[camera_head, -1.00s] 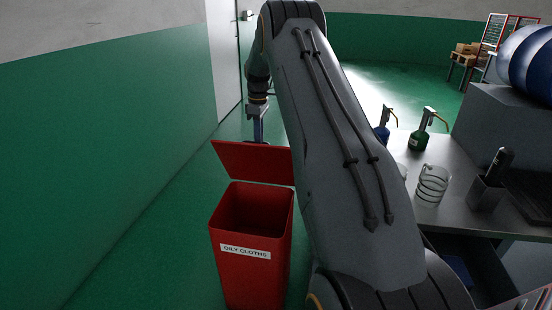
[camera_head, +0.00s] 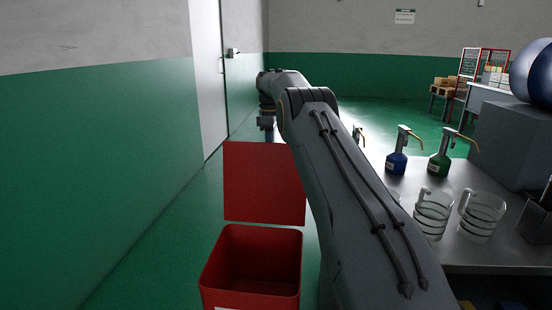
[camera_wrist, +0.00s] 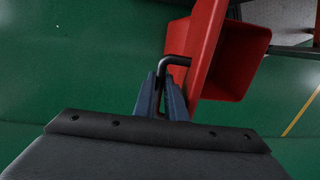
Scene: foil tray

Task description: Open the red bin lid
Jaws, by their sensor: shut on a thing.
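The red bin (camera_head: 252,262) stands on the green floor, its inside open to view from above. Its red lid (camera_head: 264,182) is raised and stands nearly upright at the bin's far side. In the wrist view the lid (camera_wrist: 207,42) shows nearly edge-on, with the bin (camera_wrist: 240,62) behind it. A dark bent handle (camera_wrist: 176,60) joins the lid. My gripper (camera_wrist: 161,88) is shut on this handle with its blue fingers. In the head view my gripper (camera_head: 268,130) is partly hidden behind the lid's upper edge.
A bench (camera_head: 462,245) stands at the right with glass jugs (camera_head: 433,212), a blue pump bottle (camera_head: 397,162) and a green pump bottle (camera_head: 440,164). A wall with a door (camera_head: 207,75) is at the left. Green floor is clear left of the bin.

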